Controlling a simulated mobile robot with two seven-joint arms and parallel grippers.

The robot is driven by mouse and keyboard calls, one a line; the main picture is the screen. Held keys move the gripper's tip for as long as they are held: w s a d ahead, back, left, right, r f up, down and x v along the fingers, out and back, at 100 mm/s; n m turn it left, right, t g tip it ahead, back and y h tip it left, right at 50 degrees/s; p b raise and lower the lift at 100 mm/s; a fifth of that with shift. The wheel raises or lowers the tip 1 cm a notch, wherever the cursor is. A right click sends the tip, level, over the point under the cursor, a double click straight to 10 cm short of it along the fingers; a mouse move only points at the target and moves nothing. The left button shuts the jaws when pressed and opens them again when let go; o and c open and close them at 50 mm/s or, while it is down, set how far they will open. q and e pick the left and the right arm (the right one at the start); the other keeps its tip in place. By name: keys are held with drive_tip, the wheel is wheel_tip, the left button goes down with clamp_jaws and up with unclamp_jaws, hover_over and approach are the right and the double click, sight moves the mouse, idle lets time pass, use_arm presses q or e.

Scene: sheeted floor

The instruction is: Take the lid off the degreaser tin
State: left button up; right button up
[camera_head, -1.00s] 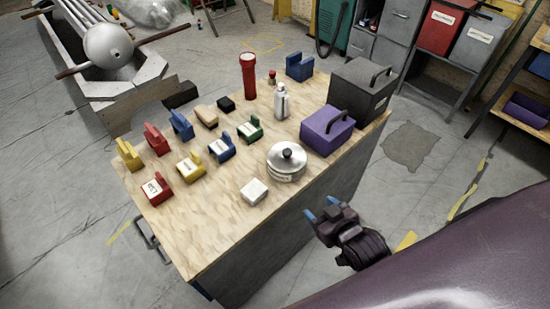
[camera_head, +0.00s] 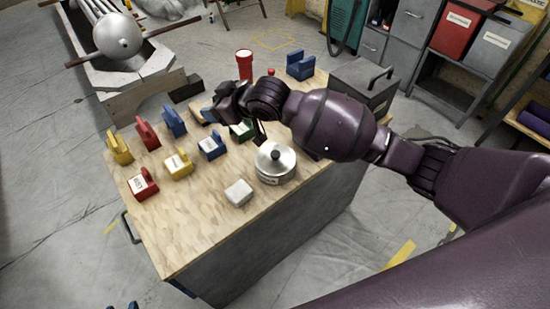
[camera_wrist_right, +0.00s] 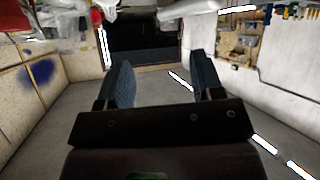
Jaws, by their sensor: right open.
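The degreaser tin (camera_head: 277,178) is a round silver tin with a pale label, its wording too small to read, upright on the wooden bench. Its silver lid (camera_head: 264,161) sits on top with a dark round knob (camera_head: 277,155). My right gripper (camera_head: 206,116) is above the bench, behind and left of the tin and apart from it. In the right wrist view its two blue fingers (camera_wrist_right: 163,80) stand apart with nothing between them. Small bluish tips at the bottom edge of the head view look like my left gripper (camera_head: 122,306); the rest is out of frame.
A small white block (camera_head: 238,193) lies close left of the tin on the bench top (camera_head: 195,235). Several coloured blocks stand at the left. The bench's front part is clear.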

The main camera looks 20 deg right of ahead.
drive_tip(key=w+d+g+h, duration=0.1)
drive_tip(key=w+g+h, duration=0.1)
drive_tip(key=m+g+h, duration=0.6)
drive_tip(key=m+g, duration=0.2)
drive_tip(key=g, duration=0.1)
approach(276, 153)
drive_tip(key=f, duration=0.2)
drive_tip(key=a+f+b, duration=0.1)
drive_tip(key=f, duration=0.1)
drive_tip(key=shift+s, duration=0.35)
drive_tip(key=f, duration=0.1)
drive_tip(key=f+b, duration=0.1)
drive_tip(key=f, duration=0.2)
drive_tip(key=shift+s+d+f, duration=0.3)
drive_tip(key=shift+d, duration=0.1)
drive_tip(key=shift+f, duration=0.3)
drive_tip(key=c, duration=1)
use_arm(q)
drive_tip(key=shift+d+f, duration=0.15)
drive_tip(key=shift+f, duration=0.75)
